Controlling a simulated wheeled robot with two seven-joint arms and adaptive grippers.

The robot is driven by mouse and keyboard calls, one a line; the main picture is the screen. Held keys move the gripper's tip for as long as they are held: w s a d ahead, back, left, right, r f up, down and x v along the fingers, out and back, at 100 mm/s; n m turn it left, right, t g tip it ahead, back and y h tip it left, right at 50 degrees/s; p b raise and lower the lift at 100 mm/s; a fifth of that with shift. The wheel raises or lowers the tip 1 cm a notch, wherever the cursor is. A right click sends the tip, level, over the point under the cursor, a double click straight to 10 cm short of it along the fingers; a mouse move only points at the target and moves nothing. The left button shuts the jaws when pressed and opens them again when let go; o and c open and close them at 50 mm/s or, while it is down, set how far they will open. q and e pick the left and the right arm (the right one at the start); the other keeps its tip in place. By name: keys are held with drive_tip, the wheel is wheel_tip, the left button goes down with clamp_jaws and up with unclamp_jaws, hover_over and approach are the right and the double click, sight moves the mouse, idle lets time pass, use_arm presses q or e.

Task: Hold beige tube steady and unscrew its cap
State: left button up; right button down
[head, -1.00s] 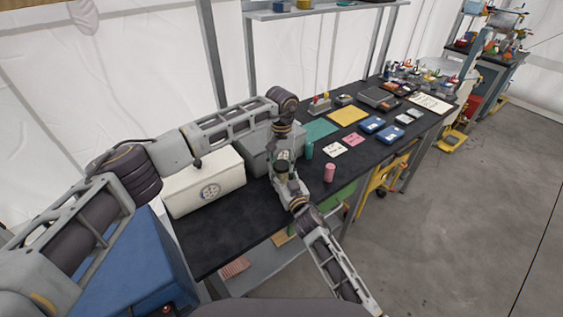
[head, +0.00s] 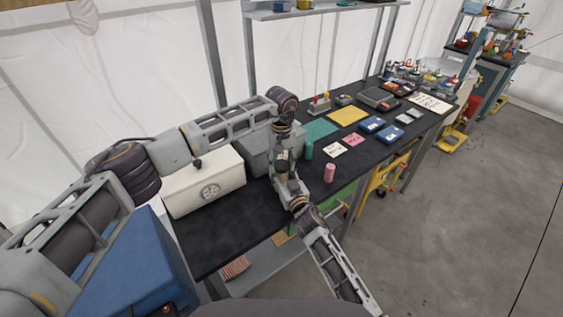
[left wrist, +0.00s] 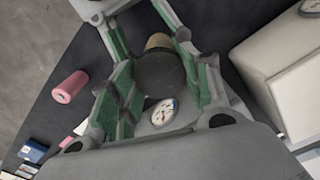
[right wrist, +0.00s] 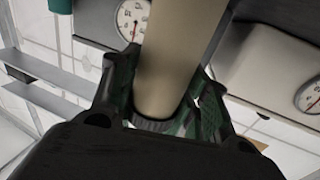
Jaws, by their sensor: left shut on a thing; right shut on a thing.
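The beige tube (right wrist: 178,50) fills the middle of the right wrist view. My right gripper (right wrist: 165,112) is shut on it, with fingers on both sides of its lower end. In the left wrist view, the dark round cap (left wrist: 160,75) sits between the fingers of my left gripper (left wrist: 158,68), which is shut on it. A beige part of the tube (left wrist: 158,40) shows just beyond the cap. In the head view, both grippers meet above the dark table, left (head: 283,152) above right (head: 288,188). The join between cap and tube is not clear.
A white box with a dial (head: 205,180) and a grey box (head: 258,150) stand behind the grippers. The table's front left is clear.

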idle(0.7)
use_arm(q)
drive_tip(key=o, duration=1.1)
drive_tip(key=shift+r, duration=2.25)
use_arm(e)
drive_tip(key=c, duration=0.6)
unclamp_jaws()
drive_tip(key=shift+c, duration=0.2)
drive_tip(key=shift+s, duration=0.1)
drive_tip(key=shift+v, duration=5.95)
